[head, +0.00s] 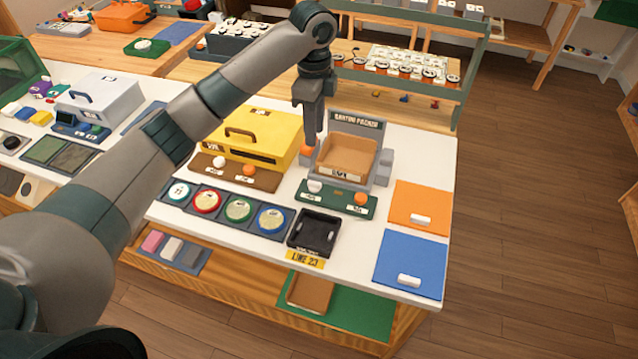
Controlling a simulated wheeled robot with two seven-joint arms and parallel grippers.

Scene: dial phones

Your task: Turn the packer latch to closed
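The packer (381,138) is a grey machine with a dark sign along its top and a tan carton tray (346,156) in its front. A small orange piece (306,150) shows at the packer's left side. It may be the latch, but its setting is too small to read. My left gripper (312,140) points down right at this piece and partly covers it. Whether it touches is unclear. The fingers are seen nearly edge-on, so their gap does not show. My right gripper is out of view.
A yellow box (250,133) with a handle stands left of the packer. A green panel (335,198) with white and orange knobs lies in front. A black tray (314,233), round dials (238,210), an orange mat (420,205) and a blue mat (408,262) are nearby.

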